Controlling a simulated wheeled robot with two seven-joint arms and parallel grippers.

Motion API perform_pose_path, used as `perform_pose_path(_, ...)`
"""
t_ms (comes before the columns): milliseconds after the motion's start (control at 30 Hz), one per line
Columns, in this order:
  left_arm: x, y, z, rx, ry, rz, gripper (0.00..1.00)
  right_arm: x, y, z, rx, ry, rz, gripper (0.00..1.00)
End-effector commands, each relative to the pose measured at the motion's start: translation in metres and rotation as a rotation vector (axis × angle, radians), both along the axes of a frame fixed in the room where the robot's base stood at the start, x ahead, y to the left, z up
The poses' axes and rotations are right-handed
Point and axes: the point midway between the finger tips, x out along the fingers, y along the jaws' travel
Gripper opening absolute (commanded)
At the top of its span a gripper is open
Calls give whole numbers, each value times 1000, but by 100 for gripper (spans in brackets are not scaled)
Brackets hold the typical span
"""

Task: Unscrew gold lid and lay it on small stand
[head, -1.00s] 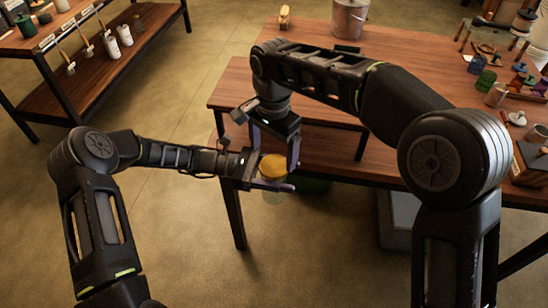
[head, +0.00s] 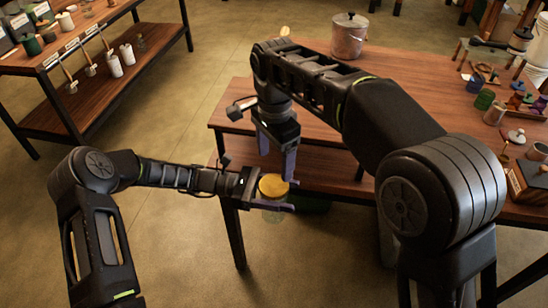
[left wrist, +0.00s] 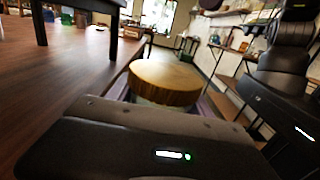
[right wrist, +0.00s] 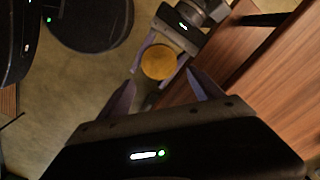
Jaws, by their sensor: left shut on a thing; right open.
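The gold lid (head: 273,186) sits on top of a clear glass jar (head: 272,216), upright in the air beside the table's near left corner. My left gripper (head: 284,203) is shut on the jar, its fingers around the glass below the lid. In the left wrist view the lid (left wrist: 165,82) shows large with a little glass under it. My right gripper (head: 276,162) is open just above the lid, fingers pointing down. In the right wrist view the lid (right wrist: 159,62) lies beyond the open fingertips, apart from them. I cannot tell which object is the small stand.
The wooden table (head: 330,130) has a lower shelf close behind the jar. A metal lidded bucket (head: 348,38) stands at its back. Small coloured parts (head: 485,99) and a red-lidded piece (head: 514,136) lie at the right. A shelf rack (head: 100,85) stands far left.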

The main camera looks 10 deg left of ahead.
Motion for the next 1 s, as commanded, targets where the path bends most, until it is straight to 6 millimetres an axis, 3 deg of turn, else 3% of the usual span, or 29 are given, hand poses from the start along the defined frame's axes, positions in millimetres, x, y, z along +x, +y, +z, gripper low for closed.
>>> perform_pose_path(467,0,0,1,-1,-1,0,0,-3,1,-7,3,10,-17,75)
perform_pose_path(1000,0,0,1,-1,-1,0,0,-3,1,-75,3,10,-16,75)
